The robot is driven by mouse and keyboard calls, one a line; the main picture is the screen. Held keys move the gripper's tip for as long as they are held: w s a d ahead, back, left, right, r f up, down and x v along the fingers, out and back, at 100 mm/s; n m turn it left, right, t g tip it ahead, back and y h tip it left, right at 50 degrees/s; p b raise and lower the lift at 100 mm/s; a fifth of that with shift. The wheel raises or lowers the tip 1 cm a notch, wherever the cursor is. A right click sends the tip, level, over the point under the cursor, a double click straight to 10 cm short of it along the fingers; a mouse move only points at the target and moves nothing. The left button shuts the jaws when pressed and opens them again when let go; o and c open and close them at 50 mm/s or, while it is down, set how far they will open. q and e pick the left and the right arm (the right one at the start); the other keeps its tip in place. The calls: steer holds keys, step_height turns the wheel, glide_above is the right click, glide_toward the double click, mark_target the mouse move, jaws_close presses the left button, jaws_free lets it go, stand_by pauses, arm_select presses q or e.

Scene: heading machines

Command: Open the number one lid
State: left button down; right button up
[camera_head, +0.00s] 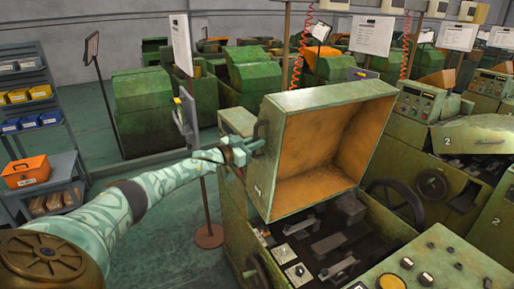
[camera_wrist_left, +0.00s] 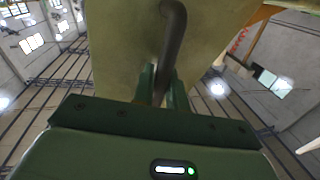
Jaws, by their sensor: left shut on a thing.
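The lid (camera_head: 283,140) is a green, box-shaped cover with an orange-brown inside. It stands tilted up on the machine in the middle of the head view, its hollow side facing right, with the machine's inside exposed below. A small mark on its side is too small to read surely. My left gripper (camera_head: 248,147) is at the lid's left outer face, shut on the lid's handle. In the left wrist view, the dark bent bar of the handle (camera_wrist_left: 173,45) runs down between the fingers of my left gripper (camera_wrist_left: 160,85). My right gripper is out of view.
The open machine shows dark parts and a handwheel (camera_head: 396,203), with a button panel (camera_head: 430,265) at front right. A neighbouring machine's lid (camera_head: 475,138) marked 2 is at the right. A sign stand (camera_head: 205,236) and shelf (camera_head: 38,115) are on the left; floor between them is clear.

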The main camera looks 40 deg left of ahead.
arm_select(q)
steer(key=shift+f, duration=0.1)
steer(key=c, duration=1.5)
jaws_free()
steer(key=shift+s, duration=0.1)
steer(key=shift+v, duration=8.1)
steer(key=shift+a, duration=0.1)
